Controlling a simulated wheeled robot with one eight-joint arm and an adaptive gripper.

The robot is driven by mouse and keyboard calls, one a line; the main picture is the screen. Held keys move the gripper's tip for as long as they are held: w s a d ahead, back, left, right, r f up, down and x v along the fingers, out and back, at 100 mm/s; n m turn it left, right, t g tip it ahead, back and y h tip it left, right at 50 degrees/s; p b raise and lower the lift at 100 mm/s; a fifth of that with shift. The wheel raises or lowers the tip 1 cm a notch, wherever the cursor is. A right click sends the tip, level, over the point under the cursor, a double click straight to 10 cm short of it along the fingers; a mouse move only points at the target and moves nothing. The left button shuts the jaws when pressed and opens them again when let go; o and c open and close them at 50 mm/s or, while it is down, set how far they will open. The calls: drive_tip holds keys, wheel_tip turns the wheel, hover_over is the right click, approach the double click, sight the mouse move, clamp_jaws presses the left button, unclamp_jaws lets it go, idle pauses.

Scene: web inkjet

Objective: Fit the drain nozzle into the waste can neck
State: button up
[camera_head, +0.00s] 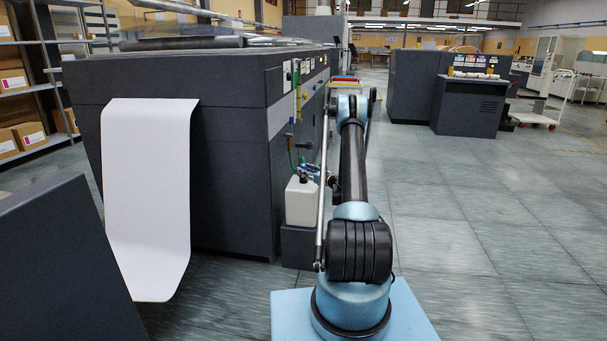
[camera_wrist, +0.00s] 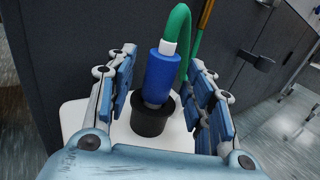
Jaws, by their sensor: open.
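The waste can (camera_head: 301,205) is white and stands on a dark block beside the big machine. Its top (camera_wrist: 77,118) fills the lower middle of the wrist view. The black round neck (camera_wrist: 152,120) rises from it. The blue drain nozzle (camera_wrist: 160,76) stands nearly upright with its lower end inside the neck's opening; how deep is hidden. A green hose (camera_wrist: 178,24) joins its top through a white collar. My gripper (camera_wrist: 161,62) is open, one finger on each side of the nozzle, with visible gaps. In the head view my gripper (camera_head: 311,171) is small above the can.
The dark machine (camera_head: 230,170) stands directly behind and left of the can, with a white sheet (camera_head: 148,190) hanging from its end. A dark handle (camera_wrist: 256,60) juts from a panel at right in the wrist view. Open tiled floor (camera_head: 460,220) lies to the right.

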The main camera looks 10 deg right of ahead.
drive_tip(key=v, duration=1)
drive_tip(key=shift+d, duration=0.15)
drive_tip(key=s+a+r+n+g+h, duration=0.1)
drive_tip(key=s+a+r+n+g, duration=0.2)
drive_tip(key=s+a+r+n, duration=0.55)
drive_tip(key=s+a+r+n+g+h, duration=0.1)
drive_tip(key=s+a+r+n+g, duration=0.3)
drive_tip(key=r, duration=0.7)
drive_tip(key=s+a+r+n+g+h, duration=0.1)
drive_tip(key=s+r+n, duration=0.2)
drive_tip(key=s, duration=0.8)
drive_tip(key=s+d+f+n+g+h, duration=0.1)
drive_tip(key=s+n, duration=0.3)
drive_tip(key=s, duration=0.9)
drive_tip(key=s+d+f+n+g+h, duration=0.1)
drive_tip(key=s+d+f+n+h, duration=0.2)
drive_tip(key=s, duration=1)
drive_tip(key=s+d+f+n+g+h, duration=0.2)
drive_tip(key=s+n, duration=0.4)
drive_tip(key=s, duration=0.7)
drive_tip(key=shift+s+f+h, duration=0.25)
drive_tip(key=shift+f+h, duration=0.3)
drive_tip(key=shift+h, duration=0.45)
drive_tip(key=shift+w, duration=0.1)
